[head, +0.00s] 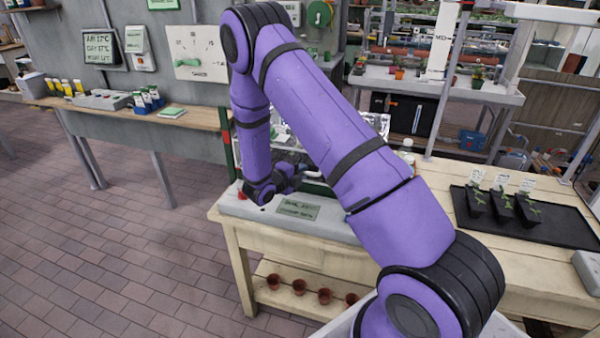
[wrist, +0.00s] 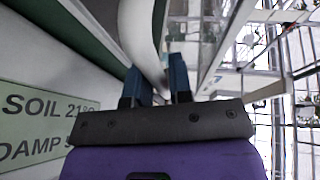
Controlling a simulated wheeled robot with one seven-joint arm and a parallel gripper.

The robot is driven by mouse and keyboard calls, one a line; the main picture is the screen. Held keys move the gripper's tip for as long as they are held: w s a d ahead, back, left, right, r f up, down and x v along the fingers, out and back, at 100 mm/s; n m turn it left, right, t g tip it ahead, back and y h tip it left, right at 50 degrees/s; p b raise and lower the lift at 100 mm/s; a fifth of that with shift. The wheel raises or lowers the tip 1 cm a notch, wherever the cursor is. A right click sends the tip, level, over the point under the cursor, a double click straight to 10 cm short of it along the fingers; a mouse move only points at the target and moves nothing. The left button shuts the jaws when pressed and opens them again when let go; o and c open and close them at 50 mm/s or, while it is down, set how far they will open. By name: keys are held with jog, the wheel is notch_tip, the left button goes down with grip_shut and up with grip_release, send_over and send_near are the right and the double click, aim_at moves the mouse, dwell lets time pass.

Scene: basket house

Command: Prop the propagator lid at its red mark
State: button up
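The propagator (head: 335,226) is a pale grey base on the wooden bench, with a green soil and damp readout (head: 298,208) on its front. The readout also shows in the wrist view (wrist: 45,125). A clear, shiny lid part (head: 375,122) shows behind my purple arm; the arm hides most of it, so its angle is unclear. A red and green upright strip (head: 226,138) stands at its left. My gripper (head: 272,190) is low at the propagator's front left. In the wrist view, its blue fingers (wrist: 155,75) are slightly apart, with a pale curved edge between or behind them; contact is unclear.
A black tray (head: 560,222) with several labelled seedling pots is on the bench at right. Terracotta pots (head: 298,287) stand on the shelf below. A wall shelf (head: 190,117) with bottles is at left. The brick floor at left is clear.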

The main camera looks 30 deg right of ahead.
grip_shut()
jog(key=w+d+r, duration=0.1)
jog(key=r, duration=0.3)
jog(key=w+d+r+y, duration=0.1)
jog(key=r, duration=0.4)
jog(key=w+d+r+g+y, duration=0.1)
jog(key=r, duration=0.4)
jog(key=shift+d+n, duration=0.4)
jog(key=shift+o, duration=2.2)
grip_release()
jog(key=shift+a, duration=0.1)
jog(key=v, duration=1)
jog(key=shift+a+r, duration=0.15)
jog(key=shift+a, duration=0.1)
jog(key=shift+s, duration=0.1)
